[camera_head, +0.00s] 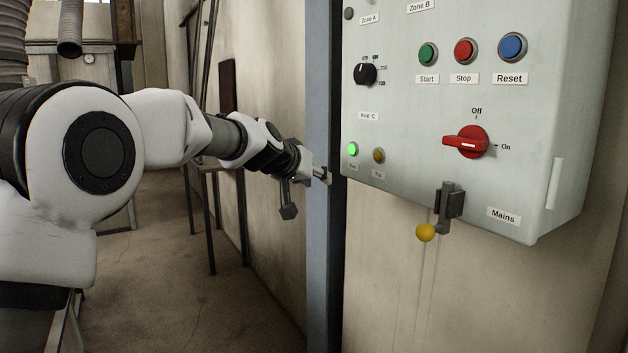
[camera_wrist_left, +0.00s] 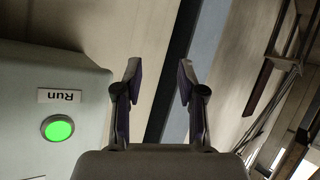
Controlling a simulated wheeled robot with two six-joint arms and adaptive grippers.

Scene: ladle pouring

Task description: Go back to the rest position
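My left gripper (camera_head: 322,177) is at the end of my outstretched left arm, in front of the blue-grey post at the left edge of the control box (camera_head: 400,120). In the left wrist view my left gripper (camera_wrist_left: 158,82) shows two fingers apart with nothing between them. The lit green Run lamp (camera_wrist_left: 57,128) is to the left of the fingers there, apart from them. My right gripper is in neither view.
The control box carries Start, Stop and Reset buttons, a black dial (camera_head: 365,74) and a red Mains switch (camera_head: 466,142). The floor (camera_head: 180,290) at left looks clear.

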